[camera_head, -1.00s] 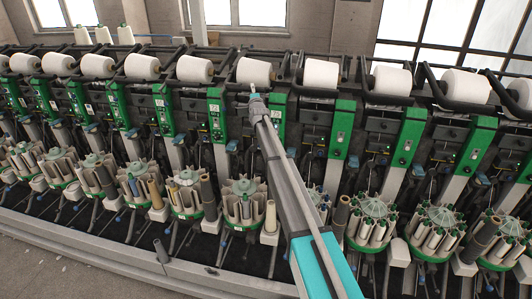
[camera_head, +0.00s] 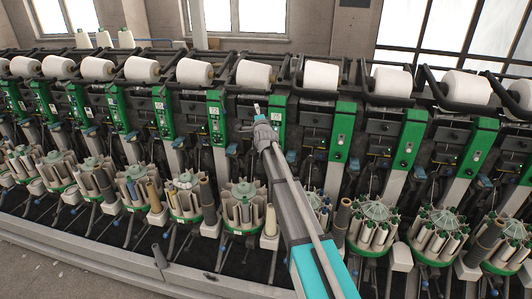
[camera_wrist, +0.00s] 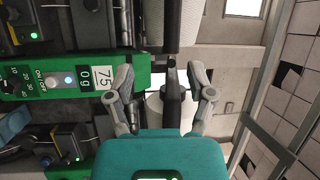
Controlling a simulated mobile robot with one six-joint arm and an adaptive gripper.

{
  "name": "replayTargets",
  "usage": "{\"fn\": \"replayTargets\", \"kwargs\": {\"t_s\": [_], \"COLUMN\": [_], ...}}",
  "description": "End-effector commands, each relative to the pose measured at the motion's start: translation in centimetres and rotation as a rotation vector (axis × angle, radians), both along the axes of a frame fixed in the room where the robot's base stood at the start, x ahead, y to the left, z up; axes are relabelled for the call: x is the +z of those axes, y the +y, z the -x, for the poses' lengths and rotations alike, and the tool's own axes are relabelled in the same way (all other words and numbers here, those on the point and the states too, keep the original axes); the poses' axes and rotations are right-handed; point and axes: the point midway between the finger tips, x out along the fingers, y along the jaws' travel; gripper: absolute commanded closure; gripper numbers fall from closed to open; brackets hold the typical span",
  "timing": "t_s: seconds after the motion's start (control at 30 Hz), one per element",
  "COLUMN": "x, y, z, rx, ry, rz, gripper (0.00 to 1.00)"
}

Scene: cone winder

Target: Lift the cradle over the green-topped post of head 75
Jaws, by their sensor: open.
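The green-topped post (camera_wrist: 62,78) of head 75 lies across the left of the wrist view, with its "75" label beside a knob and lit button. In the head view, the post (camera_head: 279,104) is partly behind my gripper (camera_head: 257,110). My gripper (camera_wrist: 158,68) is open, its two fingers spread. A dark bar (camera_wrist: 174,90), apparently the cradle's handle, shows between the fingers in the wrist view. I see no contact, and its depth is hard to judge. The cradle's dark arm (camera_head: 296,72) is beside a white yarn package (camera_head: 254,74) in the head view.
Neighbouring heads with white packages (camera_head: 320,75) and green posts (camera_head: 343,130) stand close on both sides. Round bobbin magazines (camera_head: 243,205) line the front below. Open floor (camera_head: 50,270) shows at the lower left.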

Motion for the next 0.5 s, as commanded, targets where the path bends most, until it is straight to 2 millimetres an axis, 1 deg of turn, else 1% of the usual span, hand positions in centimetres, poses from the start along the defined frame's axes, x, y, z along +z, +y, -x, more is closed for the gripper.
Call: {"fn": "replayTargets", "kwargs": {"t_s": [0.03,0.5], "x": [-0.9,-6.3], "y": [-0.2,-1.3], "z": [0.6,4.1], "rx": [0.000,0.012], "ry": [0.020,0.193], "rz": [0.020,0.203], "gripper": [0.31,0.31]}}
